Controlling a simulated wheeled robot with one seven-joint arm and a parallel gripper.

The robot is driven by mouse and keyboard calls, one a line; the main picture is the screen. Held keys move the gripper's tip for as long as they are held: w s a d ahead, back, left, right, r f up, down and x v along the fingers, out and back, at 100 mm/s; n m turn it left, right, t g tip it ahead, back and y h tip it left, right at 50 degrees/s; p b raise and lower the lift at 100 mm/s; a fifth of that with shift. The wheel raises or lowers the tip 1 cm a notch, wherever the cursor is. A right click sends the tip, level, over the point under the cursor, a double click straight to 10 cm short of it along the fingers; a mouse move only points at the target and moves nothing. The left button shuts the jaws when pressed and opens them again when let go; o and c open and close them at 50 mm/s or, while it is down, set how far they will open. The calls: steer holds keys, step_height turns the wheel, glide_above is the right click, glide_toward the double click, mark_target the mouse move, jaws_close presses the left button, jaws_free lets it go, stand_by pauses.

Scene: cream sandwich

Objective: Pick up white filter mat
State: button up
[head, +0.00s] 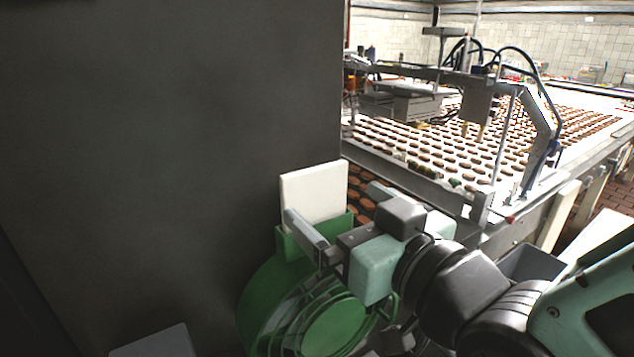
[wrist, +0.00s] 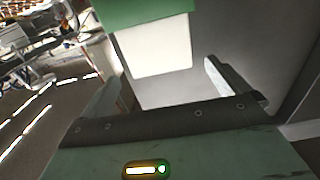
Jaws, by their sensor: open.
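The white filter mat (head: 314,192) is a flat white slab standing upright in the slot of a green holder (head: 290,245). In the wrist view the mat (wrist: 155,48) shows upside down, below the green holder (wrist: 140,12). My gripper (head: 331,201) is open and empty, with one finger in front of the mat's lower left part and the other to its right. In the wrist view my gripper (wrist: 161,72) has the mat lined up between its fingers. Whether the fingers reach around it is unclear. The mat's lower edge is hidden in the holder.
A large dark grey wall or panel (head: 150,150) stands at the left, close to the holder. A conveyor (head: 450,150) with rows of brown biscuits runs behind at the right, with a metal machine frame over it. A grey box (head: 530,262) is at the lower right.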

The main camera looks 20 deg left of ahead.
mark_target(318, 190)
steer(key=p+x, duration=0.1)
steer(key=x, duration=0.2)
steer(key=shift+w+a, duration=0.3)
steer(key=p+x, duration=0.3)
steer(key=x, duration=0.1)
steer(key=shift+w+p, duration=0.1)
steer(key=shift+p, duration=0.25)
steer(key=shift+w+a+f, duration=0.2)
steer(key=shift+w+a, duration=0.15)
steer(key=c, duration=0.7)
